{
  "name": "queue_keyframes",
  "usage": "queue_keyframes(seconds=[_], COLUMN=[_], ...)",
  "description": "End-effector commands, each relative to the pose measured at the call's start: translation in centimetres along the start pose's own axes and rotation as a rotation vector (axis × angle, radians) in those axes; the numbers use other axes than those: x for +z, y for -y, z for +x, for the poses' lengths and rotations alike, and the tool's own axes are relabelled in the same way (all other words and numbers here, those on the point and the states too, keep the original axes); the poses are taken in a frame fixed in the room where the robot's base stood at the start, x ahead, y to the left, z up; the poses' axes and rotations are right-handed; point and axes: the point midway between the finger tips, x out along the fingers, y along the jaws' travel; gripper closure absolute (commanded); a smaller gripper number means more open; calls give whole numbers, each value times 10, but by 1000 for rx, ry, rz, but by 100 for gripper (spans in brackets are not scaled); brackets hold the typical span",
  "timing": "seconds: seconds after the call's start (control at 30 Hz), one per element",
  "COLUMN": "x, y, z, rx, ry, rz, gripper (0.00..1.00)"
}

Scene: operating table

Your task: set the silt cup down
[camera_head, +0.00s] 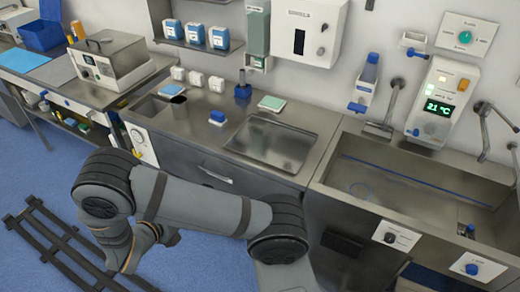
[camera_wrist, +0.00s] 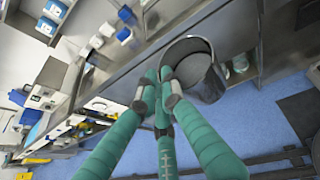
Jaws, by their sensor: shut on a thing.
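The silt cup (camera_wrist: 208,82) is a dark grey round metal cup in the wrist view. Its open mouth faces toward the camera and its inside looks dark grey. My gripper (camera_wrist: 166,78) has teal fingers, and their tips are closed together on the near left side of the cup's rim. In the wrist view the cup appears in front of the counter's edge, with blue floor beyond. Whether its base touches anything cannot be told. In the head view my arm crosses the lower left, and neither my fingers nor the held cup can be made out.
The steel counter (camera_head: 205,135) carries a shallow tray (camera_head: 272,143), small white-lidded jars (camera_head: 197,79) and a blue block (camera_head: 217,117). A steel device (camera_head: 108,62) stands at left. A deep sink (camera_head: 420,180) is at right. A dark rack (camera_head: 62,245) lies on the floor.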

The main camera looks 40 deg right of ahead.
Motion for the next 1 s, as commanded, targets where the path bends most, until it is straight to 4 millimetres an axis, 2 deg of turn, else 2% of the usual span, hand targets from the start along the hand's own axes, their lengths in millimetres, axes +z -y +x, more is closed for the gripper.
queue_keyframes(seconds=[0.03, 0.13, 0.27, 0.3, 0.37, 0.4, 0.5, 0.63, 0.7, 0.8, 0.9, 1.0], x=[-1, 20, 62, 76, 98, 113, 147, 184, 199, 214, 223, 225], y=[-8, -21, -14, -7, 9, 23, 63, 123, 153, 186, 208, 218], z=[31, 85, 159, 181, 212, 231, 271, 307, 318, 327, 331, 333], rx=[-22, -36, -50, -54, -60, -65, -79, -101, -112, -126, -136, -145], ry=[-3, -7, -11, -12, -13, -14, -16, -21, -24, -28, -32, -36], rz=[14, 19, 23, 25, 26, 28, 30, 34, 36, 39, 43, 52], gripper=[100, 100, 100, 100, 100, 100, 100, 100, 100, 100, 100, 100])
